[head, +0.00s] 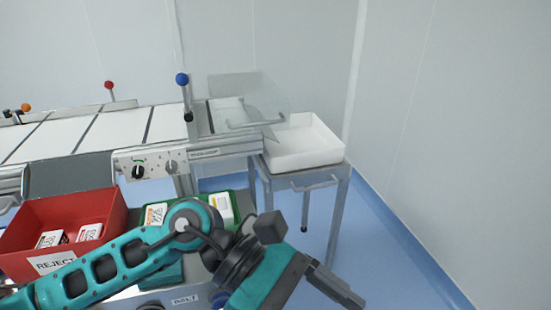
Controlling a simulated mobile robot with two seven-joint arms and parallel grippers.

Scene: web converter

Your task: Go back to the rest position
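My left arm, teal and dark grey, reaches in from the lower left across the front of the picture. My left gripper (337,287) is at the lower right, over the blue floor and in front of the small steel table. Its dark fingers look close together, but this angle does not show whether they are fully shut. No object is visible in them. My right gripper is not in view.
A red REJECT bin (70,213) with labelled packs stands left, behind my arm. A green tray (238,205) with packs is partly hidden by it. Behind are the conveyor (120,130) and a white bin (302,145) on a steel table (310,180). Floor at right is clear.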

